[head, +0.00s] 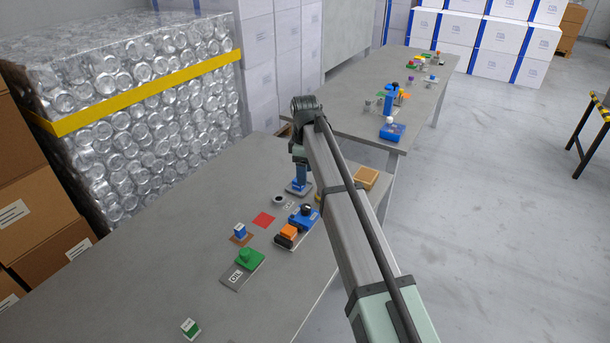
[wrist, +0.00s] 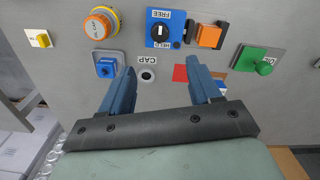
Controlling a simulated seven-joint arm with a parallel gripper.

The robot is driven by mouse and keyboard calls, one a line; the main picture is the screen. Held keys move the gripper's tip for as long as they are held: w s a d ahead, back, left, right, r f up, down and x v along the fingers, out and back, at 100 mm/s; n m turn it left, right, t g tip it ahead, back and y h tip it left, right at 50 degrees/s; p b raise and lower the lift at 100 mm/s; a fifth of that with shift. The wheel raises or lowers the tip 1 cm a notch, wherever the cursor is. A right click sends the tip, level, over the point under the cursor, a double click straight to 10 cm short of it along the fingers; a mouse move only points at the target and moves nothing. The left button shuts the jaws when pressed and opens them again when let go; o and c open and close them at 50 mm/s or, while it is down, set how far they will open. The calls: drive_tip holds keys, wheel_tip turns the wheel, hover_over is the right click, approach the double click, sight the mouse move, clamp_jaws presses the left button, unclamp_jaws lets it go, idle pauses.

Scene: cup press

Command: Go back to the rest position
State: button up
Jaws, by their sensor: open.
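My gripper (wrist: 162,70) is open, with its two blue fingers apart and nothing between them. In the head view my gripper (head: 301,172) hangs over the table, near the black ring marked CAP (head: 279,199). The ring (wrist: 148,76) also shows between and beyond the fingers in the wrist view. A blue block on a grey plate (wrist: 106,67) lies just left of the fingers. The red square (wrist: 180,73) is partly hidden behind the right finger. The rest position itself is not marked in either view.
Near the gripper are a blue dial panel (wrist: 163,30), an orange block (wrist: 208,36), an orange round knob (wrist: 99,25) and a green piece (wrist: 262,66). A small green-and-white box (head: 190,328) stands nearer. The table's left side is clear. A second table (head: 345,115) stands behind.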

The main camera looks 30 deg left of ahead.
idle(0.4)
drive_tip(key=w+d+f+m, duration=0.1)
drive_tip(key=d+f+m, duration=0.2)
drive_tip(key=d+f, duration=0.5)
drive_tip(key=w+d+f+m, duration=0.2)
drive_tip(key=d+f+m, duration=0.15)
drive_tip(key=d, duration=0.75)
drive_tip(key=w+d+f+m, duration=0.1)
drive_tip(key=d+f+m, duration=0.2)
drive_tip(key=d+f, duration=0.5)
drive_tip(key=s+d+f+m, duration=0.4)
drive_tip(key=d, duration=0.6)
drive_tip(key=s+d+f+m, duration=0.3)
drive_tip(key=s+d, duration=0.1)
drive_tip(key=d, duration=0.6)
drive_tip(key=s+d+f+m, duration=0.4)
drive_tip(key=d, duration=0.6)
drive_tip(key=s+f+g, duration=0.2)
drive_tip(key=s+f, duration=0.5)
drive_tip(key=s, duration=0.3)
drive_tip(key=s+d+f+g, duration=0.1)
drive_tip(key=s+f+g, duration=0.1)
drive_tip(key=s+f, duration=0.5)
drive_tip(key=s+d+f+g, duration=0.1)
drive_tip(key=s+f, duration=0.6)
drive_tip(key=s, duration=0.7)
drive_tip(key=shift+s+f+m+g, duration=0.15)
drive_tip(key=shift+s+m+g, duration=0.2)
drive_tip(key=shift+g, duration=0.55)
